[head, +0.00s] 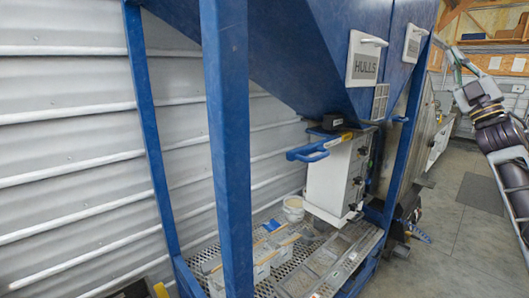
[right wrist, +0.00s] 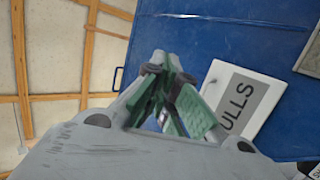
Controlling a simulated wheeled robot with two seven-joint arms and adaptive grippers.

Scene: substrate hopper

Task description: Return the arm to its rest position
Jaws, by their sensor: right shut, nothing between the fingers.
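My right gripper (head: 456,62) is at the upper right of the head view, raised beside the blue hopper. Its arm comes down from there along the right edge. In the right wrist view the same gripper (right wrist: 165,82) has its green-padded fingers drawn together, shut and empty. Behind the fingers is the blue hopper (right wrist: 215,45) with its white HULLS plate (right wrist: 240,104). That HULLS plate also shows in the head view (head: 364,61), on the hopper's sloping face. My left gripper is not in view.
Blue posts (head: 226,150) hold the hopper above a perforated platform (head: 325,262) carrying bags and a white bucket (head: 293,208). A white control box (head: 334,175) with a blue handle (head: 308,150) hangs below the hopper. The concrete floor (head: 455,255) at right is largely clear.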

